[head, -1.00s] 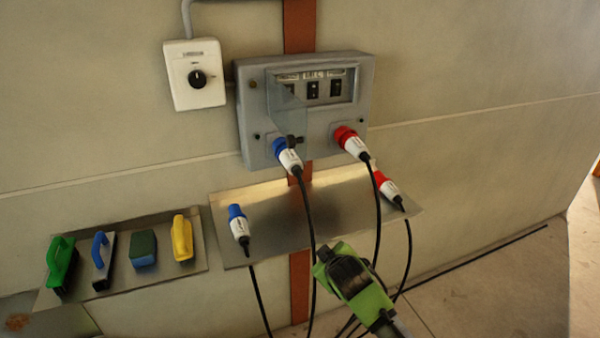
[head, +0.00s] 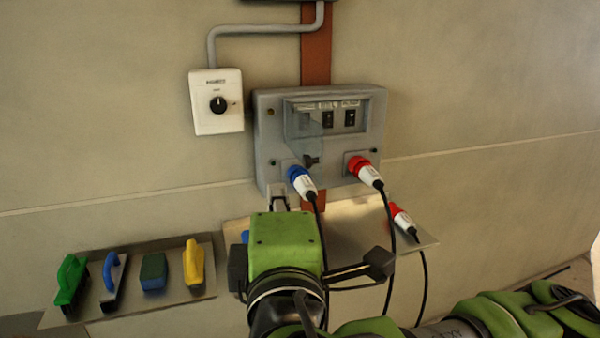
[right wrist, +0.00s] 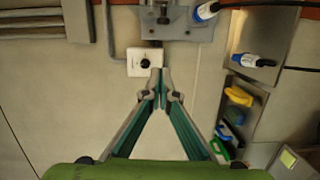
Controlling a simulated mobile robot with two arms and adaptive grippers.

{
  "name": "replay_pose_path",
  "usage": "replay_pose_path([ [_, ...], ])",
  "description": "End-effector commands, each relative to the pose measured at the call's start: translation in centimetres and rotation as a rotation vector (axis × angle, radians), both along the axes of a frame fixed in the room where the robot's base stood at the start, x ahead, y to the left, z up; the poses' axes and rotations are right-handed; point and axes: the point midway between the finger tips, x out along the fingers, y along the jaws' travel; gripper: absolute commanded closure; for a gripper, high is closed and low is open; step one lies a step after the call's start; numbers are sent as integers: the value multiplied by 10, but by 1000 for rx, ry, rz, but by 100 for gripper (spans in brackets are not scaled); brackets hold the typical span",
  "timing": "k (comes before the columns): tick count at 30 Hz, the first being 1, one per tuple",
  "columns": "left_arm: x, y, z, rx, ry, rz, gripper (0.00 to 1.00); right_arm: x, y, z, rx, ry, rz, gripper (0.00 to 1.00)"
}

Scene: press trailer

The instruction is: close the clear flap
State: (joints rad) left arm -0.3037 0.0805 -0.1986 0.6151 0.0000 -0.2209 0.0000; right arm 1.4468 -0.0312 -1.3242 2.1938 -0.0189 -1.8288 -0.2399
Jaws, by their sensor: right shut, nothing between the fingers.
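The clear flap (head: 304,130) is a bluish see-through panel on the left of the grey wall box (head: 378,110). It stands open, sticking out from the box, and the two switches to its right are uncovered. My right gripper (head: 278,190) is below the box's lower left corner, with its green body hiding part of the shelf. In the right wrist view its two fingers (right wrist: 160,74) meet at the tips, shut and empty, near the white dial box. They appear apart from the flap. My left gripper is not in view.
A blue plug (head: 302,183) and a red plug (head: 365,171) with black cables sit in the box just below the flap. A white dial box (head: 217,102) is at its left. A metal shelf (head: 345,225) juts out below.

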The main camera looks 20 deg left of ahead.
Motion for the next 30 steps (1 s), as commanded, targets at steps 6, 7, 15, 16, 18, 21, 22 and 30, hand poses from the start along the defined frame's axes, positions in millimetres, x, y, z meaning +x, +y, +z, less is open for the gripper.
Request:
replay_pose_path([
  [6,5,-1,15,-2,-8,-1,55,31,11,4,-1,1,-7,100],
  [7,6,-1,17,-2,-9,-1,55,38,13,4,-1,1,-7,100],
  [15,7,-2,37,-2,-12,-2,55,91,34,3,0,1,-5,100],
  [16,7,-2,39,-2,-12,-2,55,96,33,3,0,1,-5,100],
  [18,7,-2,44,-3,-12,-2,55,102,21,3,1,1,-5,100],
  [21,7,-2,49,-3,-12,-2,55,108,11,1,1,1,-4,100],
  [22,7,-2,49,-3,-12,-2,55,110,9,1,2,1,-4,100],
  [30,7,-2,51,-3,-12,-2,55,114,3,-3,2,2,0,100],
])
